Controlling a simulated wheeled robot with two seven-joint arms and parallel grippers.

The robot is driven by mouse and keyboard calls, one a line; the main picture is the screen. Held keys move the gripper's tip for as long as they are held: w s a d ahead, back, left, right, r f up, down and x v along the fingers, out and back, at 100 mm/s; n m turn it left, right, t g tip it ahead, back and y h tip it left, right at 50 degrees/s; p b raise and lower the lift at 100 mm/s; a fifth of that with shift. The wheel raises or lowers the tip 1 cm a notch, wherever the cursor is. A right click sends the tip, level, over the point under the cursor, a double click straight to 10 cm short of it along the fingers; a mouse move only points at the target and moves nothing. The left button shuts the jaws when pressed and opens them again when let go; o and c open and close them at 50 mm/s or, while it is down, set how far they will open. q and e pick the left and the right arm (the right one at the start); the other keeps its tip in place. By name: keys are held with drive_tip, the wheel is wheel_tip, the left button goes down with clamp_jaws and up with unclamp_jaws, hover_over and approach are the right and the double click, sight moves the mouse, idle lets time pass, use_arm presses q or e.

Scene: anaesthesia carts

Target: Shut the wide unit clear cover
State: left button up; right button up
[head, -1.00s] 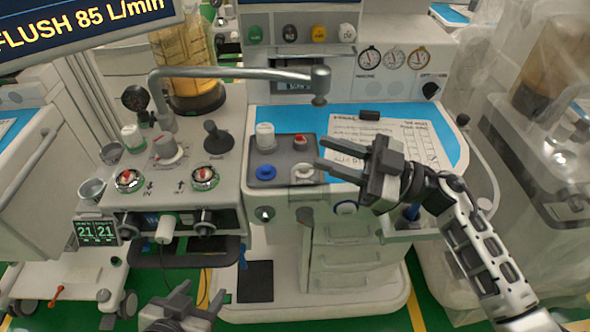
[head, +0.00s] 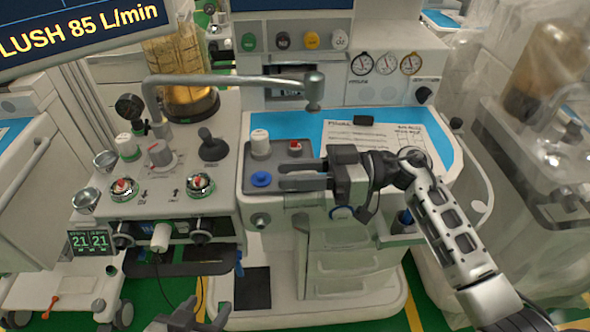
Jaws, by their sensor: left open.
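The wide unit (head: 258,205) has a blue top and a dark grey recessed panel (head: 265,170) at its front left, with white, red and blue knobs. I cannot clearly make out a clear cover; a faint translucent patch (head: 300,200) shows at the panel's front edge below my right gripper. My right gripper (head: 284,175) reaches in from the right over the panel's front right part. Its two fingers point left, with a gap between them and nothing seen held. The fingers hide part of the panel. My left gripper (head: 205,308) is open and empty at the bottom edge, low in front of the units.
A metal pipe arm (head: 235,80) spans above the panel. A narrower unit (head: 185,210) with knobs and gauges stands at left. A paper sheet (head: 375,140) and a small black object (head: 363,120) lie on the blue top. A plastic-draped machine (head: 545,150) stands at right.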

drive_tip(key=shift+a, duration=0.15)
clamp_jaws()
use_arm(q)
drive_tip(key=shift+s+r, duration=0.1)
drive_tip(key=shift+r, duration=0.1)
use_arm(e)
drive_tip(key=shift+s+f, duration=0.1)
drive_tip(key=shift+s, duration=0.1)
idle(0.4)
drive_tip(key=shift+s+f+n+p, duration=0.3)
drive_tip(key=shift+s+n+p, duration=0.6)
drive_tip(key=shift+n, duration=0.3)
use_arm(q)
drive_tip(key=shift+a+r, duration=0.1)
drive_tip(key=shift+a, duration=0.1)
use_arm(e)
drive_tip(key=s+f+n, duration=0.1)
drive_tip(key=n, duration=0.1)
drive_tip(key=s+f+n, duration=0.1)
drive_tip(key=s+n, duration=0.1)
drive_tip(key=shift+n, duration=0.3)
